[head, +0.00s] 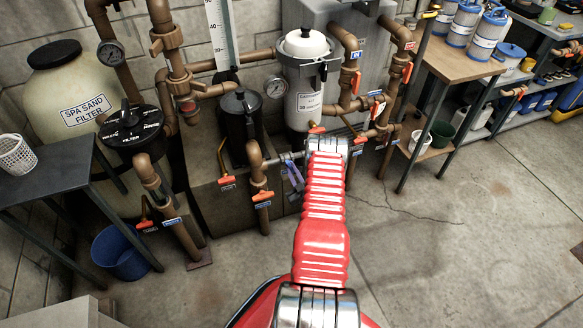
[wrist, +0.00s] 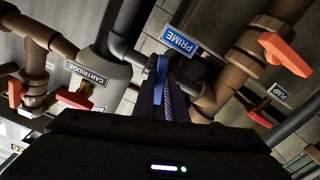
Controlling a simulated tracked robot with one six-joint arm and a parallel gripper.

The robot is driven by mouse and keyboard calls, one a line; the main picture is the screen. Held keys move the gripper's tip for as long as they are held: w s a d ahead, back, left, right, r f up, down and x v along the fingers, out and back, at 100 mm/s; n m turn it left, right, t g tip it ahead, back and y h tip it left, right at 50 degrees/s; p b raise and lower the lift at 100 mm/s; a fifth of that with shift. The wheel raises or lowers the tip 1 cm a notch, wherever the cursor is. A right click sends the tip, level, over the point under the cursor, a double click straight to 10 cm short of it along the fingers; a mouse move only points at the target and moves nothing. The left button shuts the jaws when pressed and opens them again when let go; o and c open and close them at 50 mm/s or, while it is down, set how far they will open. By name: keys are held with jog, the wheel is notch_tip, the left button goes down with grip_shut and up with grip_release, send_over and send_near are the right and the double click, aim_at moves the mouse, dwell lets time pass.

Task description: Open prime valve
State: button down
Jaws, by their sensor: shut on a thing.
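In the wrist view, the blue PRIME sign (wrist: 180,40) hangs upside down beside a grey pipe. Just below it, the blue handle of the prime valve (wrist: 162,68) shows as a narrow strip. My gripper (wrist: 163,88) is shut on this handle; its dark fingers hide most of it. In the head view, a bluish-purple lever (head: 293,172) shows at the low pipework, left of the end of my red arm.
In the head view, the sand filter (head: 75,92), cartridge filter (head: 305,80) and workbench (head: 460,58) stand around. The floor at right is clear.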

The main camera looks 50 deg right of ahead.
jog(key=n, duration=0.3)
jog(key=shift+n, duration=0.4)
jog(key=n, duration=0.3)
jog(key=shift+n, duration=0.4)
jog(key=n, duration=0.6)
jog(key=shift+a+f+n, duration=0.1)
jog(key=shift+a+n, duration=0.05)
jog(key=shift+n, duration=0.25)
jog(key=c, duration=1.7)
grip_release()
jog(key=shift+s, duration=0.1)
jog(key=v, duration=0.6)
jog(key=shift+s+a, duration=0.1)
jog(key=shift+s, duration=0.2)
